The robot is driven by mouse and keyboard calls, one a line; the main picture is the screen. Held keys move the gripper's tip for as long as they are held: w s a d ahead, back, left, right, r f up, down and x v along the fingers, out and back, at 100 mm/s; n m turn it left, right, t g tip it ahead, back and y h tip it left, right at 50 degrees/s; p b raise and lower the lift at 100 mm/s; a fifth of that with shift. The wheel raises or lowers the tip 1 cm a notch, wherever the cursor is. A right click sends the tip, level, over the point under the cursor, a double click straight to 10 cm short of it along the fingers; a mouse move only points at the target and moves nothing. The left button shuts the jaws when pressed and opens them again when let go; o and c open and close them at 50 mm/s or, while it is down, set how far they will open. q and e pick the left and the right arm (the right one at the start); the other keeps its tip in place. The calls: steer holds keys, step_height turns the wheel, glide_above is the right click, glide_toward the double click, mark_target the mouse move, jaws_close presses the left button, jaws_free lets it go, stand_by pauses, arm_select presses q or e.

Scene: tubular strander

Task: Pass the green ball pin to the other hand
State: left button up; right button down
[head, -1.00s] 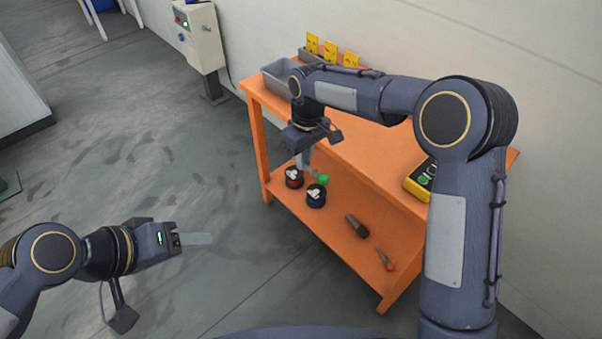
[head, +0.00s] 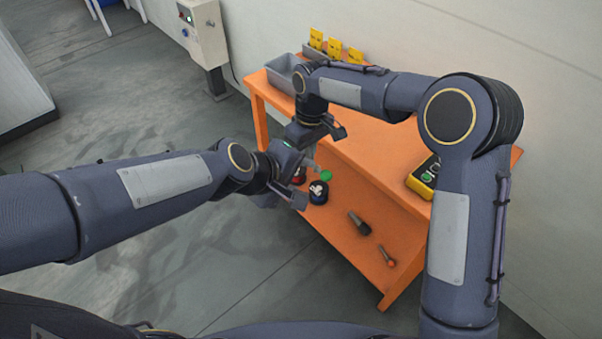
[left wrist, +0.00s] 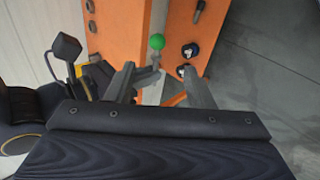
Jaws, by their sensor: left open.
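The green ball pin shows its round green head (head: 326,175) in the middle of the head view, just below my right gripper (head: 309,158). My right gripper points down and appears shut on the pin's shank, holding it above the lower shelf; the hold is partly hidden. My left gripper (left wrist: 160,88) is open, its two fingers spread in the left wrist view. The green ball (left wrist: 156,41) shows beyond and between those fingers. In the head view my left gripper is close beside the right one, and its fingers are largely hidden.
An orange two-level table (head: 375,165) stands along the wall. A grey bin (head: 284,73) and yellow device (head: 423,178) sit on top.

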mark_target(325, 177)
arm_select(q)
steer(key=shift+x, duration=5.35)
steer(key=shift+w+d+f, duration=0.25)
steer(key=shift+w+f, duration=0.1)
steer(key=shift+f, duration=0.15)
steer(key=shift+c, duration=0.5)
steer(key=c, duration=0.9)
jaws_close()
arm_select(e)
steer(key=c, duration=1.4)
jaws_free()
steer(key=shift+c, duration=0.2)
